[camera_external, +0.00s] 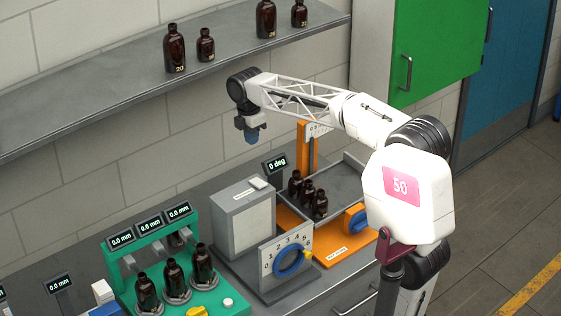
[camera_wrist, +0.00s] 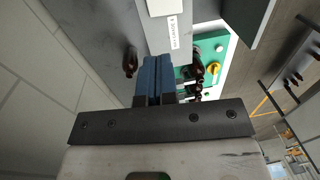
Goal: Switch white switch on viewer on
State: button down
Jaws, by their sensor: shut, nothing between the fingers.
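The viewer is a grey box (camera_external: 243,222) with a pale front panel, standing on the bench left of the orange station. A small white switch (camera_external: 258,183) sits on its top, beside a label strip. In the wrist view, a white block (camera_wrist: 165,7) at the top edge appears to be this switch, with the label (camera_wrist: 173,32) just below it. My gripper (camera_external: 252,137) hangs in the air above and behind the viewer, apart from it. Its blue fingers (camera_wrist: 153,80) are together and hold nothing. The switch's exact position is too small to tell.
A dial plate with a blue ring (camera_external: 290,262) stands in front of the viewer. An orange station (camera_external: 340,243) with several amber bottles is to the right, and a green station (camera_external: 118,262) with bottles to the left. A shelf (camera_external: 110,75) runs along the wall.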

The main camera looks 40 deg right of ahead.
aim_at(260, 191)
dwell(0.4)
jog(key=shift+s+d+r+g, duration=0.1)
jog(key=shift+s+d+g, duration=0.1)
jog(key=shift+s+g, duration=0.3)
jog(key=shift+s, duration=0.1)
jog(key=f, duration=0.4)
jog(key=s+f, duration=0.1)
jog(key=f, duration=0.4)
jog(key=s+f, duration=0.1)
jog(key=f, duration=0.3)
jog(key=shift+s+f, duration=0.2)
jog(key=shift+f, duration=0.2)
jog(key=shift+s+f+t, duration=0.1)
jog(key=shift+t, duration=0.2)
